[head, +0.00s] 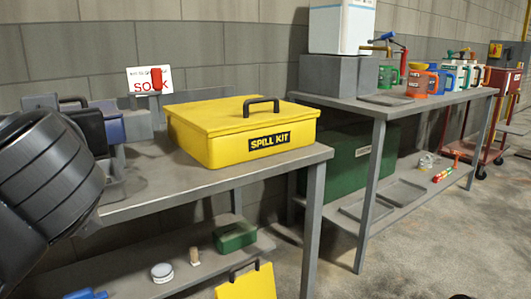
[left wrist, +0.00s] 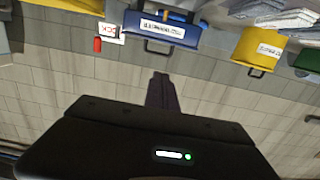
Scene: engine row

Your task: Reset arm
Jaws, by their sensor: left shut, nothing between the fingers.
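My left gripper (left wrist: 161,92) shows in the left wrist view as dark narrow fingers, shut and empty, with the wall behind them. In the head view my left arm fills the left edge beside the near bench (head: 190,186); I cannot make out its fingers there. The yellow spill kit box (head: 236,135) with a black handle sits closed on the near bench. In the left wrist view the scene appears upside down, with a blue case (left wrist: 160,30) at the top.
A second bench (head: 382,112) at right holds a grey block (head: 340,78) and several coloured jugs (head: 418,82). A green bin (head: 345,162) is beneath it. A red cart (head: 497,110) stands beyond. The floor at right is clear.

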